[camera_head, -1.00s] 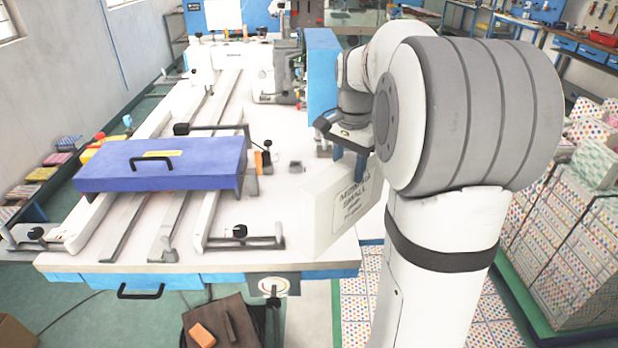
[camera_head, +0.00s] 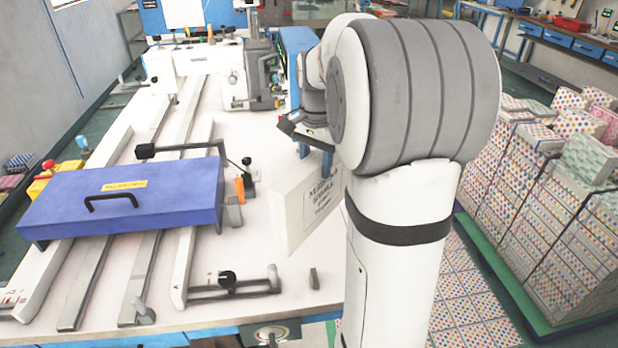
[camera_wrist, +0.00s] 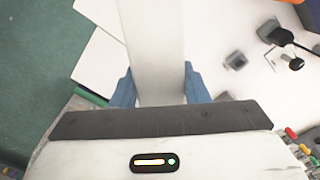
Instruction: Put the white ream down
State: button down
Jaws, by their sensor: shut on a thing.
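The white ream (camera_head: 308,203) has dark printed lettering on its side and is held upright on its edge at the right side of the white machine table (camera_head: 258,150). My gripper (camera_head: 313,148) is shut on its upper part, partly hidden behind my arm in the head view. In the wrist view the ream (camera_wrist: 153,45) runs between the two blue fingers of my gripper (camera_wrist: 155,88). I cannot tell whether its lower edge touches the table.
A blue box-like cover (camera_head: 125,198) with a black handle lies across the rails on the left. A black-knobbed clamp bar (camera_head: 232,284) sits near the front. Patterned stacks (camera_head: 560,225) stand on a green pallet at the right.

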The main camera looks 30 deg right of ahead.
aim_at(316, 191)
jog(key=shift+f, duration=3.9)
jog(key=shift+f, duration=0.15)
jog(key=c, duration=0.8)
grip_release()
jog(key=shift+s, duration=0.1)
notch_tip(316, 191, up, 12)
jog(key=shift+f, duration=0.25)
jog(key=shift+a+r, duration=0.15)
jog(key=shift+r, duration=0.1)
jog(key=s+a+f+n+t, duration=0.1)
jog(key=s+a+f+n, duration=0.1)
jog(key=s+a+n, duration=0.2)
jog(key=s+a+f+n+t, duration=0.1)
jog(key=s+a+n, duration=0.3)
jog(key=s, duration=0.4)
jog(key=s+a+f+n+t, duration=0.1)
jog(key=s+a+f+n, duration=0.2)
jog(key=s+a+n, duration=0.1)
jog(key=shift+s+a+f, duration=0.15)
jog(key=shift+s+a, duration=0.15)
jog(key=shift+s, duration=0.35)
jog(key=shift+s+a+f, duration=0.15)
jog(key=shift+s+a, duration=0.1)
jog(key=shift+s, duration=0.4)
